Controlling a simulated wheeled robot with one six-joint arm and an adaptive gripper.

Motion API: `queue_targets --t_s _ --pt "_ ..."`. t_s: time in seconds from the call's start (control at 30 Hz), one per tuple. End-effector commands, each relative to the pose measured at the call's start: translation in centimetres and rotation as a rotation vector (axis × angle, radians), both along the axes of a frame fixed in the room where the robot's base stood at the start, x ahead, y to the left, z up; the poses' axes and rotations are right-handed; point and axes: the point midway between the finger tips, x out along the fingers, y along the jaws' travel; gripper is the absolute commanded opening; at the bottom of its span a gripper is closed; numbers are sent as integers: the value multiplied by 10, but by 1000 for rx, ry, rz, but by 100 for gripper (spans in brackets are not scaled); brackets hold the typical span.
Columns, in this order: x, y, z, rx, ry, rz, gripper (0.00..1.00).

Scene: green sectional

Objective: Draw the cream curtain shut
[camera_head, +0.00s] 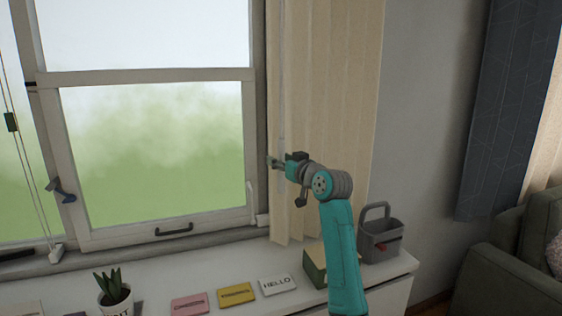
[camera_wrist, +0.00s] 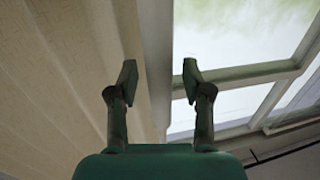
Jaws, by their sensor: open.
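The cream curtain (camera_head: 330,110) hangs in folds at the right side of the window, gathered beside the frame, and leaves the panes bare. In the wrist view the curtain (camera_wrist: 60,70) fills the left side. My gripper (camera_head: 271,161) is at the curtain's left edge, near the window frame, at about mid-window height. In the wrist view my gripper (camera_wrist: 158,75) has its two fingers apart, with the curtain's edge and the window-side strip behind the gap. Nothing is visibly held. Whether a finger touches the cloth cannot be told.
The window (camera_head: 150,150) is to the left. Below it, a white cabinet top (camera_head: 220,258) bears a potted plant (camera_head: 115,290), several small signs, a green box (camera_head: 315,262) and a grey caddy (camera_head: 380,236). A dark curtain (camera_head: 505,110) and sofa (camera_head: 505,270) are at right.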

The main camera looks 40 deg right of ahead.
Motion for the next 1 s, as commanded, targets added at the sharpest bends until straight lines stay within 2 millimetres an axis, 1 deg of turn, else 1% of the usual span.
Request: queue_targets --t_s 0.23,0.27,0.3,0.37,0.4,0.43,0.47,0.77,0.87,0.97,1.0 --pt "1 0 0 0 0 0 50" --pt "1 0 0 0 0 0 47" --pt "1 0 0 0 0 0 37" --pt "1 0 0 0 0 0 22" --pt "1 0 0 0 0 0 12" --pt "1 0 0 0 0 0 4" --pt "1 0 0 0 0 -1 0" --pt "2 2 0 -1 0 0 0" --pt "4 10 0 -1 0 1 0" --pt "8 27 0 0 0 3 0" --pt "11 35 0 -1 0 4 0"
